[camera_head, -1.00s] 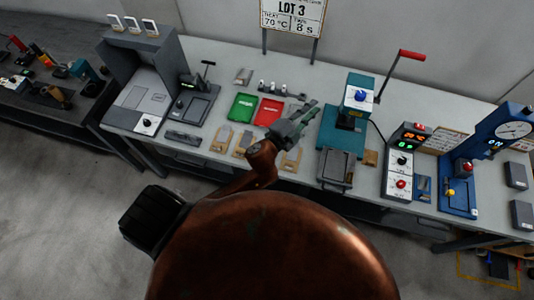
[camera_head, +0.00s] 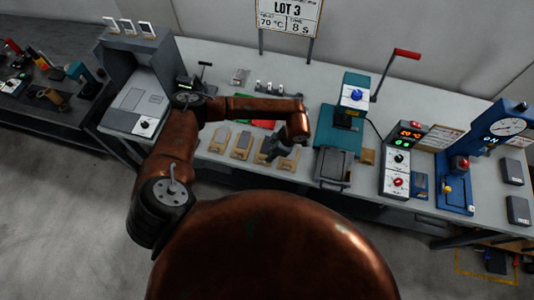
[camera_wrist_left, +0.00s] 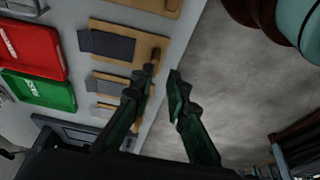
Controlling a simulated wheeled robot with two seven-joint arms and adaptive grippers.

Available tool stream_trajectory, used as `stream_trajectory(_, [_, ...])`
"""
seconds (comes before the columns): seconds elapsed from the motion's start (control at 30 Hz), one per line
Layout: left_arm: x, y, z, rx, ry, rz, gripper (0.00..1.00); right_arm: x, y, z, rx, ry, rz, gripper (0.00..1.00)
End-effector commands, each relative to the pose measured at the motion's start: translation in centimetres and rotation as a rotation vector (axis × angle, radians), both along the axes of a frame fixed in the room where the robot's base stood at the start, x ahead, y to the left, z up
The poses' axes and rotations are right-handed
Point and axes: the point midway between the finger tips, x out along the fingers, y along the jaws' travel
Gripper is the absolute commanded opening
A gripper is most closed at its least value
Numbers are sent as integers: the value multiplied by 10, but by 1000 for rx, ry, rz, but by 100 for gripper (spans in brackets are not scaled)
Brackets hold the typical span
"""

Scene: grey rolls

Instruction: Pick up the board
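Several small wooden boards with grey plates lie in a row along the front of the table; one board (camera_head: 241,146) is near the middle of the row. My left gripper (camera_head: 273,150) is over the right part of this row and partly hides the boards there. In the left wrist view, the nearest board (camera_wrist_left: 150,48) lies flat, with a dark grey plate on it. The left gripper (camera_wrist_left: 158,80) is open there, its fingers apart near that board's edge, with nothing clearly between them. Whether a finger touches the board is unclear. My right gripper is not in view.
A green tray (camera_wrist_left: 45,90) and a red tray (camera_wrist_left: 30,48) lie behind the boards. A teal press (camera_head: 340,130) with a red-handled lever and a grey fixture (camera_head: 334,168) stand to the right. The table's front edge is close to the boards.

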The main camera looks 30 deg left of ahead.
Motion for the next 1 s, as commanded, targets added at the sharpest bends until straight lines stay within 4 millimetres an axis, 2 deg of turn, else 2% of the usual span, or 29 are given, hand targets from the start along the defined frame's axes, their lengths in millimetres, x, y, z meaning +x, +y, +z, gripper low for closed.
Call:
stream_trajectory(0.1, [3, 15, -2, 45, -2, -1, 14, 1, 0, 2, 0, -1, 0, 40])
stream_trajectory(0.7, [-2, 39, -67, 41, -2, -1, 14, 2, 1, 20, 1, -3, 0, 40])
stream_trajectory(0.93, [-2, 40, -69, 40, -3, -3, 14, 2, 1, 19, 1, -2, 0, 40])
stream_trajectory(1.0, [-2, 40, -69, 40, -3, -2, 11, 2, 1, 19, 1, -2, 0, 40])
